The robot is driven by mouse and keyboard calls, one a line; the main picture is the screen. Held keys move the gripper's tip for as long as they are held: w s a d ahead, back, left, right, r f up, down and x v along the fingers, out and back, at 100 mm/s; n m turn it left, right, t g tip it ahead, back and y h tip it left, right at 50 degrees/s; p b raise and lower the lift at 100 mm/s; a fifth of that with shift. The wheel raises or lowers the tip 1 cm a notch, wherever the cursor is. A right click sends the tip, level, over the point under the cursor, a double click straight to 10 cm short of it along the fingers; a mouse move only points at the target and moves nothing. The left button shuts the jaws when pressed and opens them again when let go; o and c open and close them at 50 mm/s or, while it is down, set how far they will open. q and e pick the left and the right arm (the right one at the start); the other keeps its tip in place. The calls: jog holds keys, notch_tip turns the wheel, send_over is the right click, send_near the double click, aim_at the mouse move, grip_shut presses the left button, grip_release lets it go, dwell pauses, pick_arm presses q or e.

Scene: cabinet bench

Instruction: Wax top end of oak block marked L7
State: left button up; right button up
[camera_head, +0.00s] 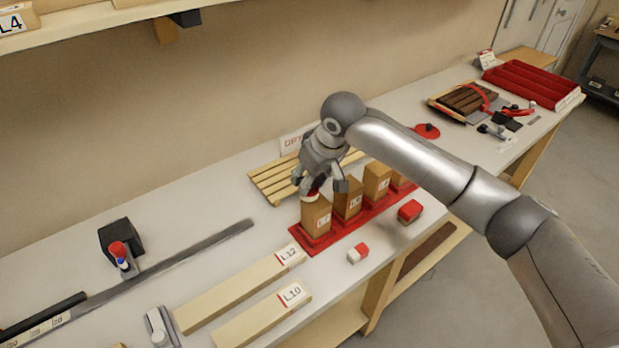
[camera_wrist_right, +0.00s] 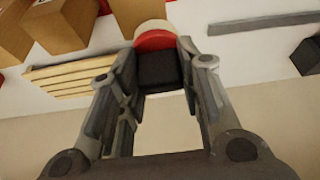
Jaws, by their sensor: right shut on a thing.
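Several upright oak blocks stand in a red tray (camera_head: 340,231) on the bench. My right gripper (camera_head: 318,188) is directly over the front-left block. It is shut on a wax applicator with a dark grip, a red band and a cream end (camera_wrist_right: 157,62). In the head view the applicator's end is at the block's top; I cannot tell whether it touches. My left gripper is not in view.
A slatted wooden rack (camera_head: 273,181) lies behind the tray. A red-and-white block (camera_head: 358,253) and a red block (camera_head: 409,211) lie in front. Long boards marked L12 (camera_head: 240,285) and L10 (camera_head: 262,315) lie at the near left. A black stand (camera_head: 121,240) is farther left.

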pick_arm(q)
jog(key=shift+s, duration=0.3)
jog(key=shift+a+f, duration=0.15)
pick_arm(e)
jog(key=shift+f, duration=0.95)
